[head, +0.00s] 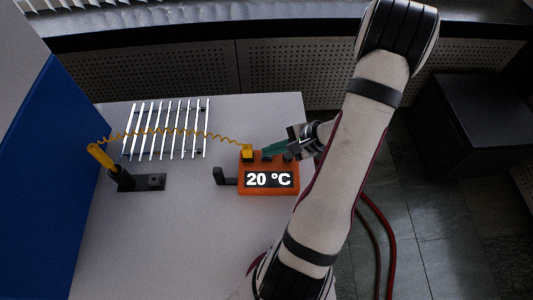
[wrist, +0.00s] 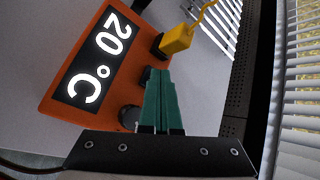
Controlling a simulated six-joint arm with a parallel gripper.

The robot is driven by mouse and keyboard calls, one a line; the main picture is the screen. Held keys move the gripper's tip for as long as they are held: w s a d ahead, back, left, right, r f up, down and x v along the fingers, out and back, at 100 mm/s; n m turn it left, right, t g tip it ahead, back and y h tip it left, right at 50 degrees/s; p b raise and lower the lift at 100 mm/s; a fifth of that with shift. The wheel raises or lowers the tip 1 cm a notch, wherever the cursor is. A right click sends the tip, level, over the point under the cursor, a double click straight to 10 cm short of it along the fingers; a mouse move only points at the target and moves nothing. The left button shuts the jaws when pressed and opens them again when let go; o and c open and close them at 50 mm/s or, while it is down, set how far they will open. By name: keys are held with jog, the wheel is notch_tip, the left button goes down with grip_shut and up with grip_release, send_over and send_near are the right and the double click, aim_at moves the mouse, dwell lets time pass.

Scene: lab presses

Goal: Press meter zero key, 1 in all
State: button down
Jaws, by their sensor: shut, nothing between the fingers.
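The orange meter (head: 268,189) stands on the table, its display reading 20 °C. It also shows in the wrist view (wrist: 62,103). My gripper (head: 265,153) has teal fingers, shut with nothing between them. In the wrist view the fingertips (wrist: 156,72) are at a small dark key (wrist: 146,74) on the meter's edge, between the yellow plug and a dark round knob (wrist: 129,116). The fingers partly cover the key. I cannot tell whether they touch it or whether it is pressed down. No key label is legible.
A yellow plug (head: 247,150) sits in the meter beside my fingertips. Its coiled cord (head: 165,131) runs left across a white rack (head: 165,143) to a yellow-handled probe (head: 101,157) on a dark stand (head: 145,183). A blue panel (head: 52,170) borders the left. The table's front is clear.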

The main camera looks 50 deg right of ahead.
aim_at(271, 156)
jog(key=shift+r, duration=0.8)
jog(key=shift+r, duration=2.5)
